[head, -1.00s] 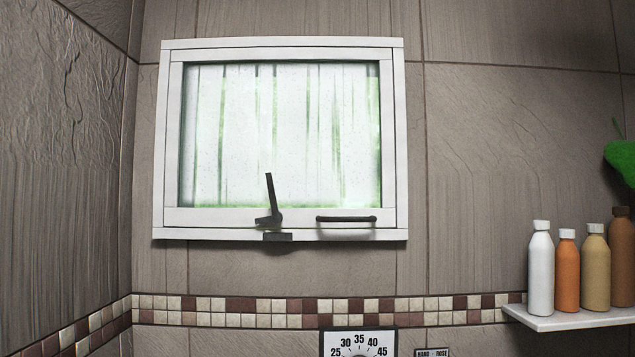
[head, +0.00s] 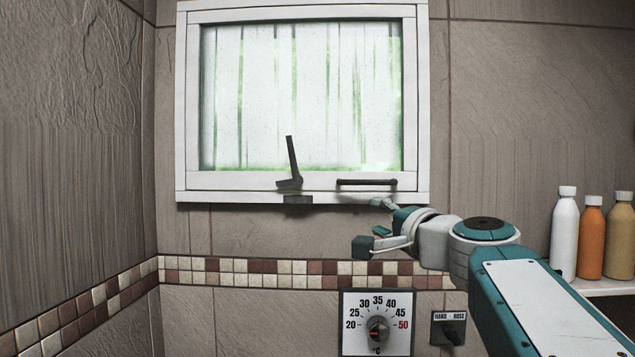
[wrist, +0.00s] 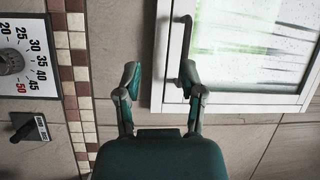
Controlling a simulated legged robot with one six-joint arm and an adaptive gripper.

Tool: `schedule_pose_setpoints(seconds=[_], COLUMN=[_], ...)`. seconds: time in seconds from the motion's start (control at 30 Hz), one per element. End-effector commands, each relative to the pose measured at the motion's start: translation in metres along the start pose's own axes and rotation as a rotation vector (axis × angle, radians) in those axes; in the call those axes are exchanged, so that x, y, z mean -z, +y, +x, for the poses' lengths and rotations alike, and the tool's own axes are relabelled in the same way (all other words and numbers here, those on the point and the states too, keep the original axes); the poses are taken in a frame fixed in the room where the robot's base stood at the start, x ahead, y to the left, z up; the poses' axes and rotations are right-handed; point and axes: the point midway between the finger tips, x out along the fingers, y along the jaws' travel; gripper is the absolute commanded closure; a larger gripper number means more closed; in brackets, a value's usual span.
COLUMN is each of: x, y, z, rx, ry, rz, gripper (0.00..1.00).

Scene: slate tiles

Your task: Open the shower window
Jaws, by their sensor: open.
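The shower window (head: 188,110) has a white frame and a frosted, green-streaked pane, and its sash looks flush in the frame. A dark lever (head: 292,160) stands nearly upright on the bottom rail, above a dark block (head: 298,199). A dark bar handle (head: 366,182) lies level to the right of the lever. My gripper (head: 374,224) is open and empty, just below the bar handle and the lower frame edge. In the wrist view my gripper (wrist: 160,80) has one finger close to the bar handle (wrist: 186,25) and overlapping it; contact cannot be told. The lever is out of the wrist view.
A temperature dial (head: 378,325) and a small switch marked hand/hose (head: 450,328) sit on the wall below. Several bottles (head: 564,235) stand on a white shelf (head: 605,287) at the right. A mosaic tile band (head: 235,272) crosses the wall. The wall left of the window is clear.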

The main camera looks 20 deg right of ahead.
Motion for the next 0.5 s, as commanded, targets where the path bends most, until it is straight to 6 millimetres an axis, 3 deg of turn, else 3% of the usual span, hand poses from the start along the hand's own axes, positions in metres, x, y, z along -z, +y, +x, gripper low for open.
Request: schedule_pose_setpoints(seconds=[0.1, 0.2, 0.37, 0.5], x=[0.027, 0.036, 0.038, 0.039], y=[-0.019, -0.027, -0.029, -0.030], z=[0.001, 0.001, 0.011, 0.035], rx=[0.068, 0.096, 0.102, 0.099], ry=[0.054, 0.074, 0.074, 0.072], rz=[0.063, 0.087, 0.094, 0.094], gripper=[0.49, 0.49, 0.49, 0.49])
